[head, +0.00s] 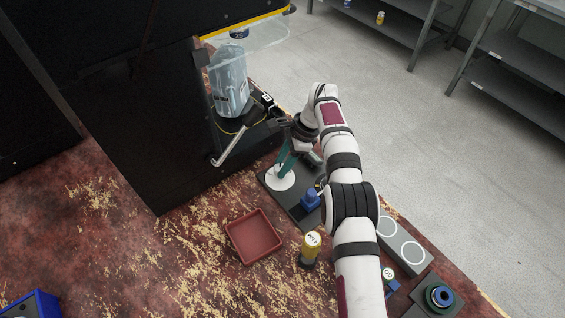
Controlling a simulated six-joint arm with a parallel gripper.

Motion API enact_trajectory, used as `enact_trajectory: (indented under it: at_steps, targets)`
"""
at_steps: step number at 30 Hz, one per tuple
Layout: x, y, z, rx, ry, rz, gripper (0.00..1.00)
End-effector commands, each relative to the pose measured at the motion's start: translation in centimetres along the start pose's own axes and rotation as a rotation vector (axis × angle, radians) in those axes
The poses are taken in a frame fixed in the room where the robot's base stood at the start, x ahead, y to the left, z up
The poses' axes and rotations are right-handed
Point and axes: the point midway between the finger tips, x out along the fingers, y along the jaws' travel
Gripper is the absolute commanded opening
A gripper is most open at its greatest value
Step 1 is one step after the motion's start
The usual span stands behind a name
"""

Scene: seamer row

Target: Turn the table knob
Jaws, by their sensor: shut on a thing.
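A black machine (130,130) stands at the left, with a clear container (230,80) on its small table. A dark knob-like part with a pale mark (265,102) sits at the table's right edge; I take this to be the table knob. My gripper (277,122) reaches in from the right to this edge and is shut on the knob, though the exact contact is small and dark in the head view. How far the knob is turned cannot be told.
A dark base with a white disc (280,178), a teal stand (287,160) and a blue part (310,198) stands under my arm. A red tray (253,237) and a yellow-and-black item (310,250) are nearer. A grey plate with rings (404,243) lies right.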

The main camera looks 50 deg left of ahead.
Motion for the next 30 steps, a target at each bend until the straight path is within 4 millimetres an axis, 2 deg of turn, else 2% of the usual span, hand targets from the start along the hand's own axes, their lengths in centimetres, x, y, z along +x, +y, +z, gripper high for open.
enact_trajectory:
  at_steps: [7,8,12,22,28,30]
  targets:
    - [0.1,0.1,-0.1,0.001,0.001,0.003,0.00]
    - [0.1,0.1,-0.1,0.002,0.001,0.003,0.45]
    - [0.1,0.1,0.0,0.002,0.000,0.002,0.70]
    - [-0.5,0.0,0.0,0.001,0.000,-0.001,0.71]
    - [-5.1,-0.1,-0.1,0.002,0.002,-0.004,0.71]
    - [-6.0,-0.1,-0.1,0.000,0.001,-0.002,0.71]
